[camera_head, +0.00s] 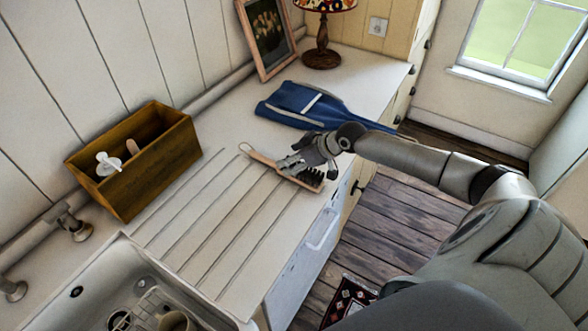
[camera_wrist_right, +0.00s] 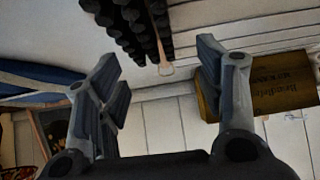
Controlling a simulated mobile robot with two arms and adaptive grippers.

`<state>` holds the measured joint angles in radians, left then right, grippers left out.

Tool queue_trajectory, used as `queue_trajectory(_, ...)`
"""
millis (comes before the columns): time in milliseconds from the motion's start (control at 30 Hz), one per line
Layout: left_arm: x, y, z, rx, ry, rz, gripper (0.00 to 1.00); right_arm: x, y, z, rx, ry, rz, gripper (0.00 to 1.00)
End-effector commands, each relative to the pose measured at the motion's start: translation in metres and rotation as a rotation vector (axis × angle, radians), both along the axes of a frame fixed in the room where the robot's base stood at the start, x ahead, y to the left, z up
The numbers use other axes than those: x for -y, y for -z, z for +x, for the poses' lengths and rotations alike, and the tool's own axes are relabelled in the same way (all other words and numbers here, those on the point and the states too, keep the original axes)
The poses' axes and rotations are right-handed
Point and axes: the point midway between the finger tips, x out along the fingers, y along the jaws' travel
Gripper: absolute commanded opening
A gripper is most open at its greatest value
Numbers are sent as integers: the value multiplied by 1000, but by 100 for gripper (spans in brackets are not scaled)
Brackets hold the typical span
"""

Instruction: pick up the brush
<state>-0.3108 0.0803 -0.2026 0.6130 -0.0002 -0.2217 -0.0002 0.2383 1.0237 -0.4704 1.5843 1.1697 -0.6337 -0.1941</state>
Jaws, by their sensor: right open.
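The brush lies on the pale counter's grooved drainer, with a light wooden handle (camera_head: 260,157) toward the upper left and dark bristles (camera_head: 311,177) toward the front edge. My right gripper (camera_head: 290,166) is above the brush, hiding part of its middle. In the right wrist view the dark bristles (camera_wrist_right: 135,28) and part of the handle (camera_wrist_right: 164,69) show at the top, between the lines of my two open fingers (camera_wrist_right: 160,75). Nothing is held. Whether a finger touches the brush I cannot tell. My left gripper is not in view.
A blue dustpan (camera_head: 300,106) lies behind the gripper. A wooden box (camera_head: 160,172) with small items stands left, against the wall. A sink (camera_head: 100,262) is at the lower left. A lamp (camera_head: 321,55) and framed picture (camera_head: 268,37) stand at the back.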

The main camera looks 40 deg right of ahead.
Motion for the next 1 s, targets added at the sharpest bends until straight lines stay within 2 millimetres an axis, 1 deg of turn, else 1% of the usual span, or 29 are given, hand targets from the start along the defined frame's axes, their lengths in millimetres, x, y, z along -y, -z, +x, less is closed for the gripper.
queue_trajectory(167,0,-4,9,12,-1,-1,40,-2,3,6,1,1,1,62)
queue_trajectory(300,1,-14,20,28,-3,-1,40,-5,9,18,1,1,3,62)
queue_trajectory(367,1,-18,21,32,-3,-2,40,-5,13,24,1,4,4,62)
queue_trajectory(500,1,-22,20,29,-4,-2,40,-8,25,35,0,2,2,62)
queue_trajectory(600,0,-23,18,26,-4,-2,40,-10,32,40,-1,1,0,62)
queue_trajectory(933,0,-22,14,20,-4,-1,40,-11,35,42,0,-1,-1,62)
queue_trajectory(967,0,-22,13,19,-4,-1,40,-11,35,42,0,-1,-1,60)
queue_trajectory(1000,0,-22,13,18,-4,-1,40,-11,35,42,0,-1,-1,55)
